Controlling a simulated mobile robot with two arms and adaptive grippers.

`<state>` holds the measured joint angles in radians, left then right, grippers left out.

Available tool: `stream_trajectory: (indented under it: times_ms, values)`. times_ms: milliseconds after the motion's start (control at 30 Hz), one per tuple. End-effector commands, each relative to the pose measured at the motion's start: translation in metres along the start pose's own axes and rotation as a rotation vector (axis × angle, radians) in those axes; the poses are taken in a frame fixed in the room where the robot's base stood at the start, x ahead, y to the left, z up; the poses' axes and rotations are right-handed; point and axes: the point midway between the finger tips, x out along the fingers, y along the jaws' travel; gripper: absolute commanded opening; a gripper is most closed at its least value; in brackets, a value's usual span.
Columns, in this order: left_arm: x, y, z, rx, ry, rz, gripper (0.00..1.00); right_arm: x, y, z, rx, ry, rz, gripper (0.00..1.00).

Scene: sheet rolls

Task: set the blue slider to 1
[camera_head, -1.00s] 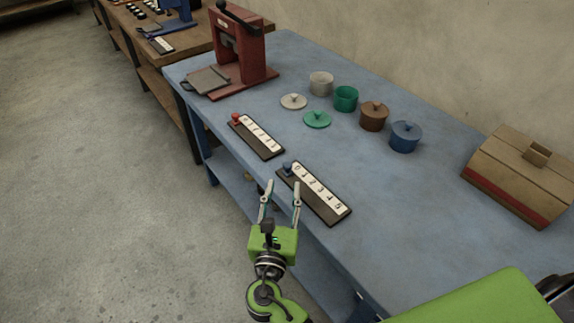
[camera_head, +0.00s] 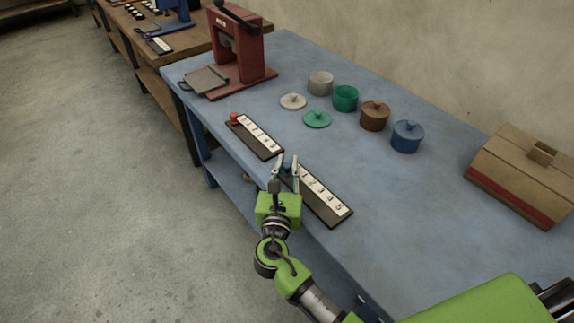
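The slider board (camera_head: 322,197) has a dark base and a pale strip of numbers, and lies near the front edge of the blue table. Its blue slider knob (camera_head: 287,164) is at the far-left end, partly hidden between my gripper's fingers. The number beside the knob is covered. My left gripper is not in view.
A similar board (camera_head: 258,138) with a red knob (camera_head: 234,118) lies just left. A red press (camera_head: 238,50) stands at the back left. Several pots, such as the blue pot (camera_head: 407,136), and loose lids are behind. A tan box (camera_head: 525,175) is at right. The table's middle is clear.

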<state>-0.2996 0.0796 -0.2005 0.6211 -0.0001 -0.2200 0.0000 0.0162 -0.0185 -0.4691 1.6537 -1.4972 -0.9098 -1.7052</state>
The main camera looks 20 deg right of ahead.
Motion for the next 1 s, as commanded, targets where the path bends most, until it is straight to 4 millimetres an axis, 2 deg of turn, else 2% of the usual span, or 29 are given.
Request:
stream_trajectory:
  times_ms: [200,400,667,700,767,1000]
  values:
    - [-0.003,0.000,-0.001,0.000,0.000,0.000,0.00,-0.002,-0.002,0.001,-0.001,0.001,0.000,0.00]
    - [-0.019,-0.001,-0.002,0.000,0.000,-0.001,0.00,-0.021,-0.021,0.002,-0.004,0.003,-0.001,0.00]
    - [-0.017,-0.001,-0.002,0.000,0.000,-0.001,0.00,-0.023,-0.023,-0.001,0.000,0.000,0.000,0.00]
    - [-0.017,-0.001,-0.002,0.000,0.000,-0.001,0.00,-0.023,-0.023,-0.001,0.000,0.000,0.000,0.18]
    - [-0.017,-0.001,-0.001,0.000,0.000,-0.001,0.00,-0.023,-0.023,-0.001,0.000,0.000,0.000,0.34]
    - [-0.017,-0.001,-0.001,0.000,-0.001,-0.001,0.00,-0.023,-0.023,0.000,0.000,0.000,0.000,0.34]
